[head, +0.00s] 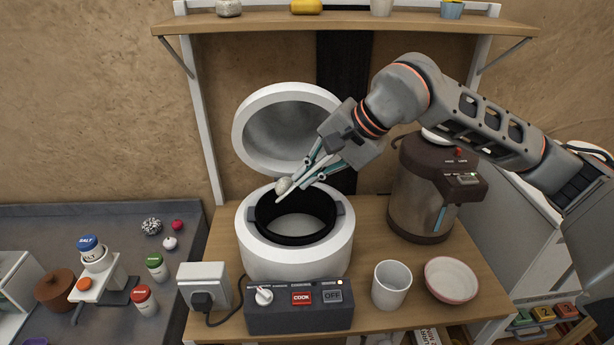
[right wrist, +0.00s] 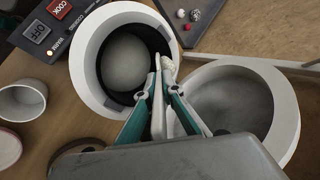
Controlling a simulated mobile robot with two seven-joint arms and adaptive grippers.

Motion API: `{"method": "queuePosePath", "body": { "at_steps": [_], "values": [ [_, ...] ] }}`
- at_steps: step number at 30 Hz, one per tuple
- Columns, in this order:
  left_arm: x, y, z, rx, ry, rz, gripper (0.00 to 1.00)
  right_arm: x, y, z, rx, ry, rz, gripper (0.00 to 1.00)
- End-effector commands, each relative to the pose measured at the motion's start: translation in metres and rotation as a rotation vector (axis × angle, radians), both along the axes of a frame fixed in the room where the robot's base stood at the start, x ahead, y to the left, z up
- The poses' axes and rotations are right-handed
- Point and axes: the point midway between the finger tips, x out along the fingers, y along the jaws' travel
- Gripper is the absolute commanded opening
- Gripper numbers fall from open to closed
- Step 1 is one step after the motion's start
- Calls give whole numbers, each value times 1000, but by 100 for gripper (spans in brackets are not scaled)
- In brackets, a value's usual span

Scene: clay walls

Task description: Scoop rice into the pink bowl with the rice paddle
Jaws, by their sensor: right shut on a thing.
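The open rice cooker (head: 297,262) stands on the wooden table with its lid raised, and pale rice (head: 299,227) covers the bottom of its dark pot. My right gripper (head: 308,175) is above the back rim of the pot, shut on the white rice paddle (head: 287,191). A pale lump of rice (head: 283,184) appears to sit at the paddle's end; this rice also shows in the right wrist view (right wrist: 169,68) beside the paddle (right wrist: 157,85). The pink bowl (head: 451,280), pale inside with a pink rim, sits at the table's right front and looks empty. My left gripper is out of view.
A white cup (head: 391,284) stands between the cooker and the bowl. A brown and steel hot-water dispenser (head: 421,200) is behind the bowl. A control box (head: 299,311) and a socket box (head: 204,286) are in front. A shelf (head: 345,23) hangs above.

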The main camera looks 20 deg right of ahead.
Motion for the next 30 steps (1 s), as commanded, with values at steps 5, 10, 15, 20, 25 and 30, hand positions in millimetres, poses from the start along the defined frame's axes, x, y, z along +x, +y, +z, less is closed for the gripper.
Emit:
{"method": "queuePosePath", "body": {
  "at_steps": [5, 10, 15, 20, 25, 30],
  "values": [
    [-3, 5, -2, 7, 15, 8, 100, 0, 0, 12, 0, -1, -1, 0],
    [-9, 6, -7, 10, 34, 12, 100, 0, 0, 20, 0, -1, -1, 0],
    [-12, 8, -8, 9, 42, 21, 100, 1, 0, 30, 0, -3, 0, 0],
    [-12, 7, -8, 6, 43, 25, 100, 1, 0, 38, 0, -2, 0, 0],
    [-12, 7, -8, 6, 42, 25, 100, 1, 0, 47, 0, -3, 0, 0],
    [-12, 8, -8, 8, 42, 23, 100, 1, 0, 53, 0, -2, 0, 0]
  ]
}}
